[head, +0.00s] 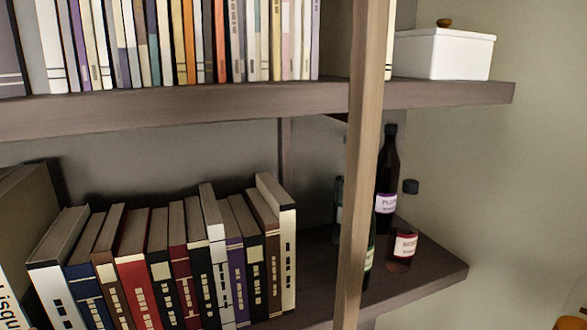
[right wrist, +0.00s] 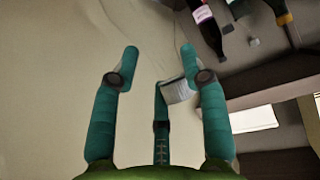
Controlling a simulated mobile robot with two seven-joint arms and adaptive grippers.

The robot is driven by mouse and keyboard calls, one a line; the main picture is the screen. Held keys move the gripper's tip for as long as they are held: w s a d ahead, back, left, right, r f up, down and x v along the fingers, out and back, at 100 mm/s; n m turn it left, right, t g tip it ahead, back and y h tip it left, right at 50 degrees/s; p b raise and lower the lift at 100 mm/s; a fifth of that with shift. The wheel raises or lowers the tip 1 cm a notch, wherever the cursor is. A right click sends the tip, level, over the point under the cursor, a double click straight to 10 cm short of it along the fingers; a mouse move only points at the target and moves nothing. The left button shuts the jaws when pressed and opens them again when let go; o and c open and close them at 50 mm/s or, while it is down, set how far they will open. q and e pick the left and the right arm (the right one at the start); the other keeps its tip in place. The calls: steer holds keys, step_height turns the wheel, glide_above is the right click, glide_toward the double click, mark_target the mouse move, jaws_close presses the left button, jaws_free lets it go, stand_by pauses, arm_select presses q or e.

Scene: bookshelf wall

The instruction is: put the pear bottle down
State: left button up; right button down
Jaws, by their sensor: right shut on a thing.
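My right gripper (right wrist: 158,65) shows only in the right wrist view, its teal fingers closed around a clear glass bottle. The bottle's pale label (right wrist: 178,91) shows between the fingers; its lettering is too small to read, and I take it for the pear bottle. The bottle's see-through body is hard to make out against the beige wall. The gripper appears beside the shelf bottles, apart from them. Neither gripper shows in the head view.
The lower shelf (head: 424,270) holds a dark plum bottle (head: 386,195), a short red-labelled bottle (head: 403,246) and others partly behind a wooden post (head: 362,160). Books (head: 190,255) fill its left. A white lidded box (head: 445,54) stands above. Some bare shelf lies at the right front.

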mark_target(577, 281)
steer(key=w+a+f, duration=0.1)
steer(key=f, duration=0.1)
steer(key=w+a+f+n+y, duration=0.1)
steer(key=w+f, duration=0.1)
steer(key=w+a+f+n, duration=0.1)
steer(key=f, duration=0.2)
steer(key=shift+w+y, duration=0.25)
steer(key=shift+y, duration=0.15)
steer(key=w+a+f+n+g+y, duration=0.1)
steer(key=a+f+n+g+y, duration=0.1)
steer(key=a+f, duration=0.7)
steer(key=w+a+f+n+g+y, duration=0.2)
steer(key=a+f+n, duration=0.4)
steer(key=a+f, duration=0.4)
steer(key=a+y, duration=0.1)
steer(key=a, duration=0.3)
steer(key=shift+y, duration=0.4)
steer(key=shift+a+r, duration=0.1)
steer(key=shift+a, duration=0.05)
